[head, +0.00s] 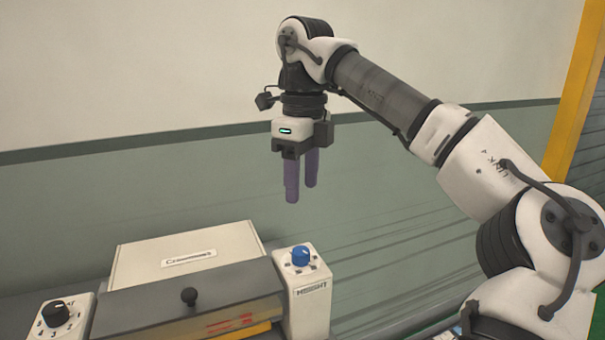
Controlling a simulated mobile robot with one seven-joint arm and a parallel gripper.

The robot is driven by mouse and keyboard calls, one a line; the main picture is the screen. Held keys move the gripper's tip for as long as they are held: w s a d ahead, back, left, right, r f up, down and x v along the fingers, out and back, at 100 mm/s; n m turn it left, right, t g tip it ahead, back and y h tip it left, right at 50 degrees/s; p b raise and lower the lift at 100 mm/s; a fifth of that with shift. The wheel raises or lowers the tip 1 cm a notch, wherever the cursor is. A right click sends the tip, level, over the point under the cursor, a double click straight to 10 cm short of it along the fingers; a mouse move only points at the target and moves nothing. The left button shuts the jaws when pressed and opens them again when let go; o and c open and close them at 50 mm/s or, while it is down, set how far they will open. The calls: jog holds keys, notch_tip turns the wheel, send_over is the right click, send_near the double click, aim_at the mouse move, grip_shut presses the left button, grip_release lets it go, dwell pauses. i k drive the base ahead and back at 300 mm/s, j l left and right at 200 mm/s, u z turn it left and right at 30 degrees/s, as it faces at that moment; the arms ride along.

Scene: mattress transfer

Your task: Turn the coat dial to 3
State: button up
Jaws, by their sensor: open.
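A black dial (56,313) sits on a pale box at the lower left, with small numbers around it, a 3 and a 4 among them. No coat label shows, and I cannot tell its pointer setting for sure. A blue knob (300,256) sits on a pale post at the right, whose label seems to read HEIGHT. My gripper (302,182) hangs in the air above and behind the blue knob, its purple fingers pointing down. It is open and empty, touching nothing, well to the right of the black dial.
Between the two dials stands a machine with a pale labelled cover (190,255) and a grey front lid with a black ball knob (189,296). Red and yellow show under the lid. A yellow post (575,85) stands at the right. The air above the machine is clear.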

aim_at(55, 314)
jog(key=k, duration=1.5)
